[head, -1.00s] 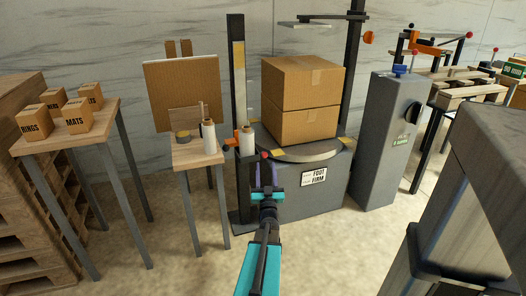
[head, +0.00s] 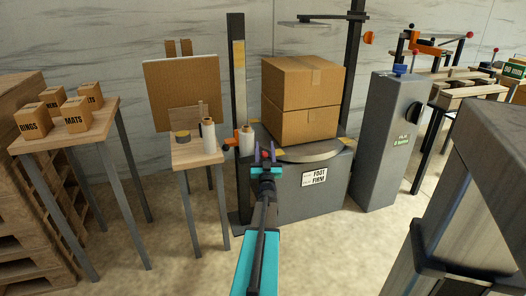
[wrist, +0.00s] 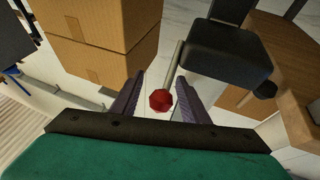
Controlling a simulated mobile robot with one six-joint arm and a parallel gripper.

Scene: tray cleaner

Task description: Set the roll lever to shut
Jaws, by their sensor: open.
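The roll lever shows in the wrist view as a thin grey rod (wrist: 174,62) with a faceted red knob (wrist: 159,99) at its end. It stands beside a dark block (wrist: 226,50). My gripper (wrist: 160,88) is open, with one purple finger on each side of the red knob in the picture. I cannot tell whether either finger touches it. In the head view, my gripper (head: 266,156) is in front of the wrapping machine's mast, just right of the white film roll (head: 246,138), and mostly covers the lever.
Two stacked cartons (head: 302,97) stand on the turntable (head: 312,151) behind my gripper. A small table (head: 203,161) with another white roll is to the left. A grey control pillar (head: 383,150) stands to the right. The floor in front is clear.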

